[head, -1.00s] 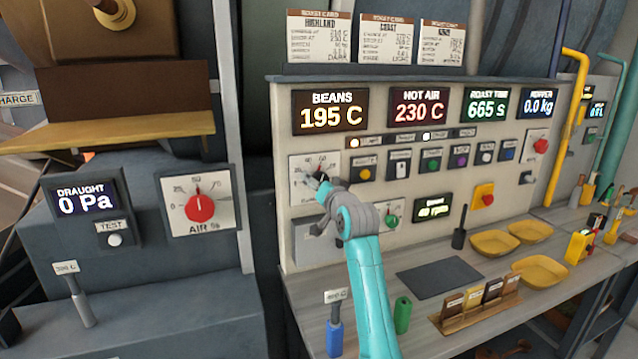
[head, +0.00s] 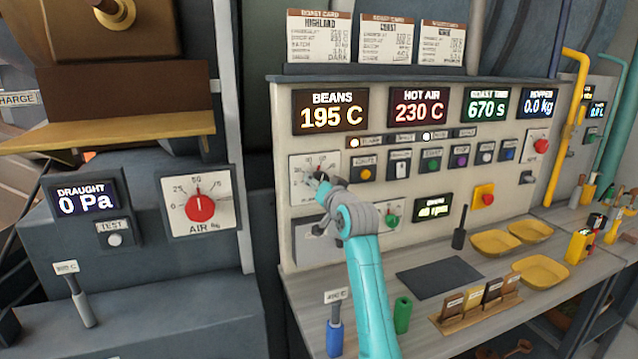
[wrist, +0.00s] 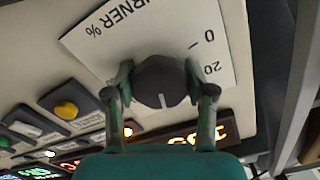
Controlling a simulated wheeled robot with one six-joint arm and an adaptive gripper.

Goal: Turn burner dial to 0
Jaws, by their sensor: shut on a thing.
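The burner dial (wrist: 158,80) is a dark round knob on a white plate (wrist: 110,30) marked "BURNER %" in the wrist view. Its white pointer line points towards the bottom of the wrist picture, away from the "0" and past the "20" at the right. My gripper (wrist: 160,84) is shut on the dial, with a green finger on each side. In the head view my gripper (head: 320,182) is at the burner plate (head: 299,171), below the BEANS display, and hides most of the dial.
A yellow-lit button (head: 365,174) and several other switches sit right of the burner plate. A green dial (head: 392,219) is below, close to my arm. A red AIR dial (head: 200,208) is on the left panel. Displays (head: 418,110) line the panel top.

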